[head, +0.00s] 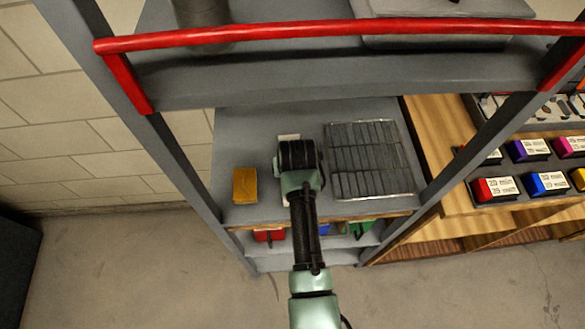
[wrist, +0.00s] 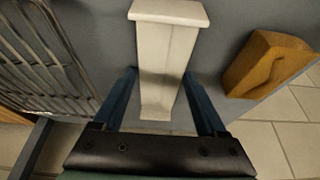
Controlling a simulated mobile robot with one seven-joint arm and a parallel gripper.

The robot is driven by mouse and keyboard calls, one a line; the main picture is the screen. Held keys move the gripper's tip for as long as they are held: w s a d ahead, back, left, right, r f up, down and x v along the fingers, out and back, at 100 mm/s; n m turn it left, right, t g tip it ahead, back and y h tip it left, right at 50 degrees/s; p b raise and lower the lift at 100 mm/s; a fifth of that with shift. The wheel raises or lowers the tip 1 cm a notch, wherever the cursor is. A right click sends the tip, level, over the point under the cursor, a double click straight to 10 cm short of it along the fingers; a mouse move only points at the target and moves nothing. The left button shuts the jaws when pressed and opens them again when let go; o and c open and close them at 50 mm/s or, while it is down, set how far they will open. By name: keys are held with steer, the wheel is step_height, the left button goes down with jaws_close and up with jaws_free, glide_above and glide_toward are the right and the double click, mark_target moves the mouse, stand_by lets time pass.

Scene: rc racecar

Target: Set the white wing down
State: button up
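The white wing is a pale, long block with a wider flat end. In the wrist view the white wing (wrist: 167,55) lies between the two blue fingers of my gripper (wrist: 160,78). Both fingertips meet its sides, so my gripper looks shut on it. In the head view my gripper (head: 298,155) is over the grey shelf (head: 245,140) and hides most of the wing. A small white end (head: 289,137) shows beyond it. I cannot tell whether the wing touches the shelf.
An orange-yellow block (head: 245,185) lies to the left and a metal wire rack (head: 368,160) to the right. A red bar (head: 330,29) and upper shelf cross above. Coloured bins (head: 270,235) sit below. A wooden unit (head: 440,130) stands at the right.

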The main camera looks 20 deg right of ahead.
steer(key=shift+o, duration=1.4)
steer(key=shift+r, duration=0.15)
steer(key=v, duration=1.2)
steer(key=shift+w, duration=0.1)
